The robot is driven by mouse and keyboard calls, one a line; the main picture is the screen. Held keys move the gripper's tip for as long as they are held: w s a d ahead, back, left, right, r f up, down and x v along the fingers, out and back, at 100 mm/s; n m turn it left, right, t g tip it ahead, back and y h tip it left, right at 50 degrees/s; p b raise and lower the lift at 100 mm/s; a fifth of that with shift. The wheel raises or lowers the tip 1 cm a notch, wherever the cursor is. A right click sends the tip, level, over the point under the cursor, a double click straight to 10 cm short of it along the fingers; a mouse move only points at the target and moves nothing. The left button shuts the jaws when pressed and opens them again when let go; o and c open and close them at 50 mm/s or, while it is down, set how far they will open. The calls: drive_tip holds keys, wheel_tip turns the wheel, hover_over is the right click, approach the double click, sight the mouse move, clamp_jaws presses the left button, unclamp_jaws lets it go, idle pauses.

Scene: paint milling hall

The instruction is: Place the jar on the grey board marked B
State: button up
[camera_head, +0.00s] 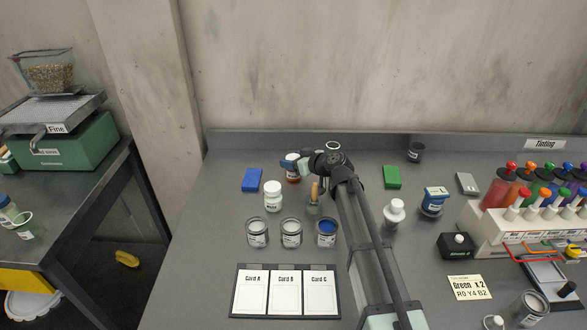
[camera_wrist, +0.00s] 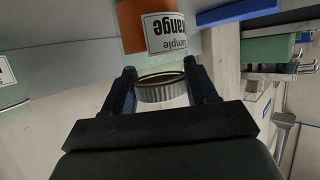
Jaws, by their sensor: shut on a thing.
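My gripper (camera_wrist: 162,88) is shut on the lid end of a glass jar with orange contents (camera_wrist: 133,28); its label reads "Sample" and part of "Orange". In the head view my gripper (camera_head: 298,163) and the orange jar (camera_head: 292,178) are at the back middle of the bench, partly hidden by my wrist. I cannot tell whether the jar touches the bench. A dark grey board (camera_head: 285,317) lies at the bench front with three white cards, Card A (camera_head: 252,292), Card B (camera_head: 285,292) and Card C (camera_head: 319,292). No jar stands on them.
Three open cans (camera_head: 291,233) stand in a row behind the cards. A blue block (camera_head: 252,180) is left, a green block (camera_head: 392,177) right. The tinting rack (camera_head: 495,222) fills the right.

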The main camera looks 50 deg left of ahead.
drive_tip(key=c, duration=0.4)
drive_tip(key=shift+r, duration=5.1)
